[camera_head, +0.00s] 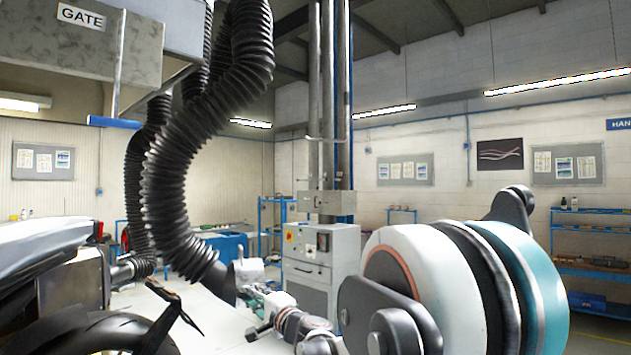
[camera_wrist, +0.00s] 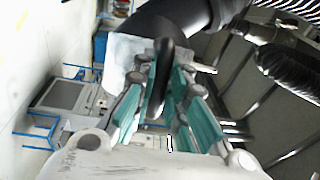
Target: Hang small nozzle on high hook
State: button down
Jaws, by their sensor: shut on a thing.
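The small nozzle (camera_head: 218,283) is the dark, smooth end piece on a thick black corrugated hose (camera_head: 170,180). My gripper (camera_head: 252,292) is at the nozzle's lower right end in the head view. In the wrist view my gripper (camera_wrist: 163,75) has its teal-padded fingers on both sides of a dark loop-like handle, shut on it. The nozzle's dark body (camera_wrist: 185,20) lies just beyond the fingertips, with a pale piece beside it. A blue bar (camera_head: 113,122) hangs below the GATE box at upper left; I cannot tell whether it is the high hook.
A motorcycle (camera_head: 50,270) stands at lower left, close to the hose. A second black hose (camera_head: 137,190) hangs behind. A grey machine cabinet (camera_head: 320,260) stands behind my arm. Blue shelves (camera_head: 590,240) line the right wall. The air between hose and cabinet is clear.

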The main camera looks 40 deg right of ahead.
jog(key=s+d+r+p, duration=0.3)
jog(key=s+r+p, duration=0.1)
jog(key=r, duration=0.7)
jog(key=s+d+r+p, duration=0.4)
jog(key=r+p, duration=0.1)
jog(key=r, duration=0.6)
jog(key=s+d+r+p, duration=0.4)
jog(key=r+p, duration=0.1)
jog(key=r, duration=0.6)
jog(key=shift+d, duration=0.2)
